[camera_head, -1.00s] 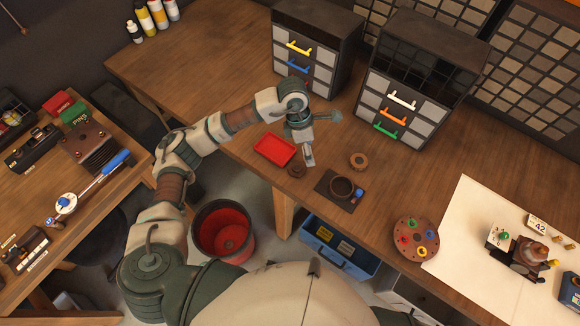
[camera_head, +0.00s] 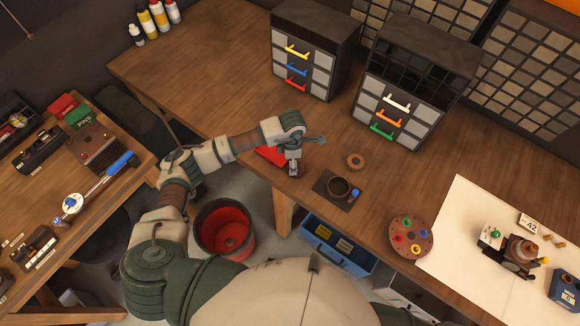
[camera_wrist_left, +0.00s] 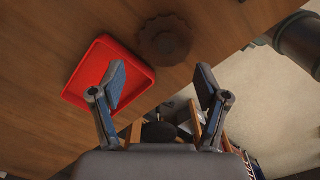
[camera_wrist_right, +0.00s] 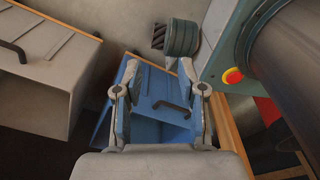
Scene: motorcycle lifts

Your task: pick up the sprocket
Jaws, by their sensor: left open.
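The sprocket (camera_wrist_left: 165,40) is a dark brown toothed disc lying flat on the wooden bench, beside the red tray. It shows at the top of the left wrist view, beyond the fingertips; in the head view my gripper largely hides it. My left gripper (camera_head: 294,172) is over the bench at the sprocket's place. In the left wrist view its two fingers (camera_wrist_left: 162,80) are spread apart with nothing between them. My right gripper (camera_wrist_right: 159,66) is open and empty, with a blue bin beyond it; it is out of the head view.
The red tray (camera_wrist_left: 107,42) is just left of the sprocket. Drawer cabinets (camera_head: 303,66) stand behind. A red bucket (camera_head: 205,222) is on the floor.

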